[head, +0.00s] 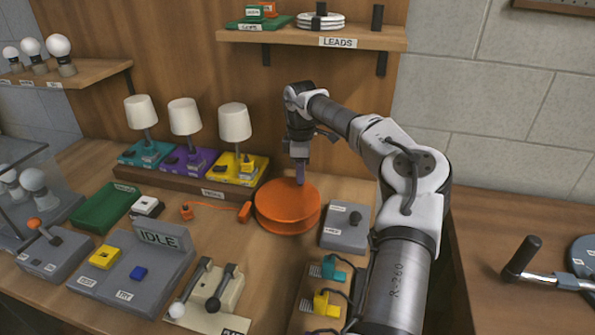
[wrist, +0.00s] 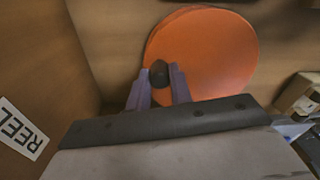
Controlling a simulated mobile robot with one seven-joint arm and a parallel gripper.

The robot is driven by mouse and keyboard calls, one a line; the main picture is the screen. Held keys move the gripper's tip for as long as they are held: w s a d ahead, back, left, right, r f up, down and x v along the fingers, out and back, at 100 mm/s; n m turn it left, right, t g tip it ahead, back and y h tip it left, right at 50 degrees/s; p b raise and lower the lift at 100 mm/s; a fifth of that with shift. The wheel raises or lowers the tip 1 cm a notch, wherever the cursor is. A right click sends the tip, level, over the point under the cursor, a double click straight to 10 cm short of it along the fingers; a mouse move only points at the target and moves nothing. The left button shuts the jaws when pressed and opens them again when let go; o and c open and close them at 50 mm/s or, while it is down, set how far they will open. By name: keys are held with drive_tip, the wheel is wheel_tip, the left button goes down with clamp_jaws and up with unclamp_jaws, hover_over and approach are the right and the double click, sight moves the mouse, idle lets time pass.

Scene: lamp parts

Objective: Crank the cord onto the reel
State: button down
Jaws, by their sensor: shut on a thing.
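The orange reel (head: 288,204) lies flat on the bench below my arm. In the wrist view its round orange top (wrist: 215,55) fills the upper middle. My gripper (head: 300,172) points down over the reel's back edge. In the wrist view my gripper (wrist: 159,85) has its purple fingers shut on a dark crank knob (wrist: 159,72) at the reel's left rim.
Three lamps on coloured bases (head: 190,160) stand behind left of the reel. A grey switch box (head: 346,228) is close on its right. A grey IDLE console (head: 135,270) and a lever box (head: 207,295) stand in front. A shelf labelled LEADS (head: 310,37) hangs above.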

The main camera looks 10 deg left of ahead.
drive_tip(key=shift+d, duration=0.15)
idle(0.4)
drive_tip(key=c, duration=1.3)
unclamp_jaws()
drive_tip(key=shift+o, duration=0.2)
drive_tip(key=shift+r, duration=0.15)
wheel_tip(320, 180, up, 7)
drive_tip(key=shift+r+b, duration=0.15)
drive_tip(key=shift+b, duration=0.65)
